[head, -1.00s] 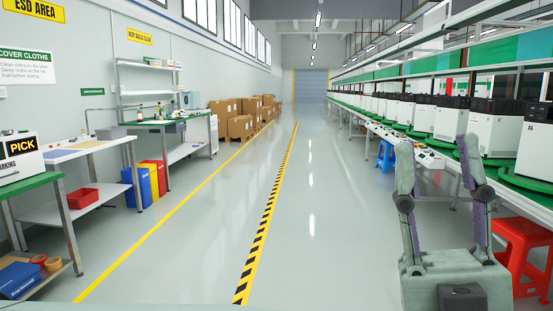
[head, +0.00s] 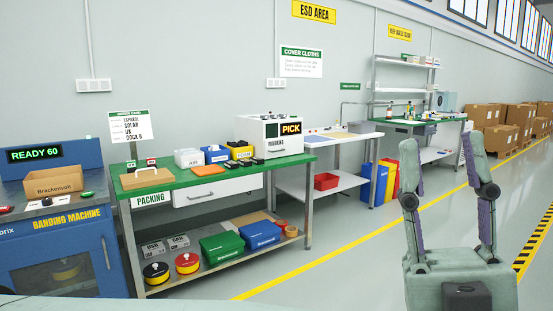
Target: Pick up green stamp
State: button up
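My gripper (head: 440,150) is at the right of the head view, its two fingers pointing up and spread wide apart. It is open and empty, with floor and wall showing between the fingers. No green stamp can be made out for sure. The green-topped packing table (head: 205,180) stands left of my gripper, well apart from it. Several small dark items (head: 244,163) lie on its top, too small to identify.
A blue banding machine (head: 60,226) with a cardboard box (head: 53,181) on top stands far left. A white workbench (head: 345,136) and a green-topped bench (head: 455,119) stand farther along the wall. Open floor (head: 345,265) lies in front.

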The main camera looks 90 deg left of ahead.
aim_at(131, 166)
jog(key=u, duration=3.65)
jog(key=i+j, duration=0.15)
jog(key=j, duration=0.2)
jog(key=i+j, duration=0.15)
jog(key=j, duration=0.15)
jog(key=i+j, duration=0.15)
jog(key=j, duration=0.2)
jog(key=i+j+z, duration=0.1)
jog(key=j, duration=0.25)
jog(key=i+j, duration=0.2)
jog(key=j, duration=0.15)
jog(key=i+j, duration=0.1)
jog(key=j, duration=0.2)
jog(key=l, duration=0.2)
